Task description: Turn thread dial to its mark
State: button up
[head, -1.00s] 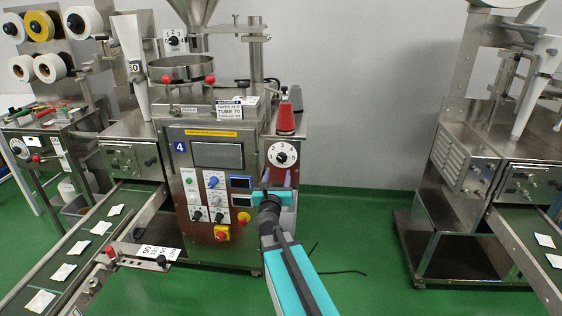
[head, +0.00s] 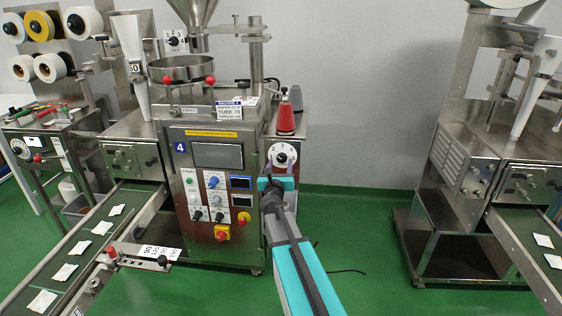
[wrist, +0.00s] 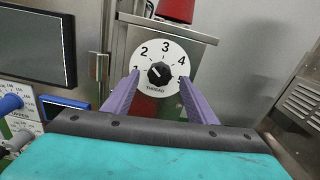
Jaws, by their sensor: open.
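The thread dial (head: 283,154) is a white round plate with numbers and a black knob, on the machine's right side below a red thread cone (head: 286,119). In the wrist view the dial (wrist: 173,53) shows 2, 3 and 4 clearly; its knob (wrist: 160,74) has a pale pointer line aimed up and left, around the 2 or below it. My gripper (wrist: 160,97) is open. Its two purple fingers reach toward the dial, one on each side of the knob's lower area, apart from it. In the head view my gripper (head: 278,174) is just below the dial.
A machine card (head: 229,110) reads paper, tube and thread settings; the thread figure is too small to read surely. A screen (head: 218,155), buttons and a yellow-red stop knob (head: 222,232) are left of the dial. Another machine (head: 465,150) stands right, with open green floor between.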

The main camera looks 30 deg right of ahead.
aim_at(281, 158)
jog(key=shift+x, duration=1.7)
jog(key=c, duration=1.1)
